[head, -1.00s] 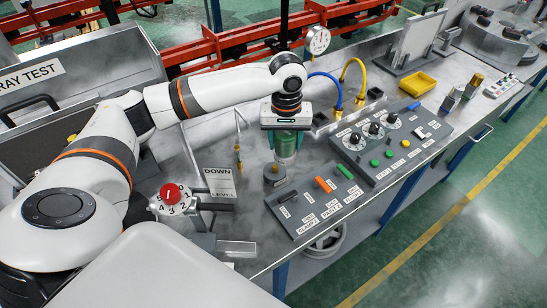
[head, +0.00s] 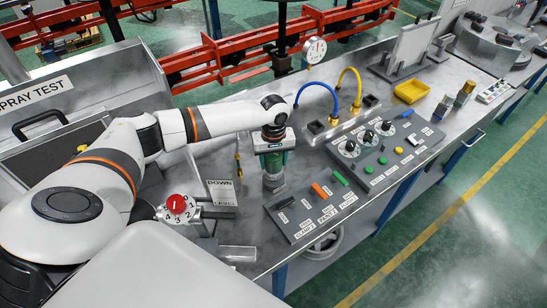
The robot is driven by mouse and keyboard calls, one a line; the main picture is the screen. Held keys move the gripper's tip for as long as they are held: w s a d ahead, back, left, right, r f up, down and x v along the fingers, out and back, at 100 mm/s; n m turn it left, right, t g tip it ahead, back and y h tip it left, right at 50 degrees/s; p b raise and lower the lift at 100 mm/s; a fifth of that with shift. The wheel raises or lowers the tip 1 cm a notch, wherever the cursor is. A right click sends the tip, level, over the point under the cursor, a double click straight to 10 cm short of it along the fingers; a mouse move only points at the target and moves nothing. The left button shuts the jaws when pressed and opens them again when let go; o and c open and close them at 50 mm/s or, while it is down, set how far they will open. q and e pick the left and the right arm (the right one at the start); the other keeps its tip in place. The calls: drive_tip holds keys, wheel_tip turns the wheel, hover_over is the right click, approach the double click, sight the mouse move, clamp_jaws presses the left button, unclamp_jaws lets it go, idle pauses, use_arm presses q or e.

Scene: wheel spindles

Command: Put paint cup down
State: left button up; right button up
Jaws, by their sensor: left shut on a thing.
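My left gripper (head: 273,156) hangs from the arm coming in from the left and is shut on the green paint cup (head: 273,163). The cup is upright, and its upper part is hidden by the gripper. My right gripper is not in view.
A label panel with an orange and a green switch (head: 309,207) lies close on the right. A panel with dials (head: 380,150) is behind it. A red-knobbed selector (head: 178,206) and the "DOWN LEVEL" plate (head: 221,192) are on the left. Blue and yellow hoses (head: 352,80) arch behind.

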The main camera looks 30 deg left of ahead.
use_arm(q)
drive_tip(key=shift+f, duration=0.15)
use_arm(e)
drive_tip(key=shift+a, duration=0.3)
use_arm(q)
drive_tip(key=shift+f, duration=0.1)
drive_tip(key=shift+f, duration=0.35)
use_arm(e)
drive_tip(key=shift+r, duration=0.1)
use_arm(q)
drive_tip(key=o, duration=1.2)
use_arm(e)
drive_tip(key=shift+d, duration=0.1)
use_arm(q)
drive_tip(key=shift+r, duration=0.1)
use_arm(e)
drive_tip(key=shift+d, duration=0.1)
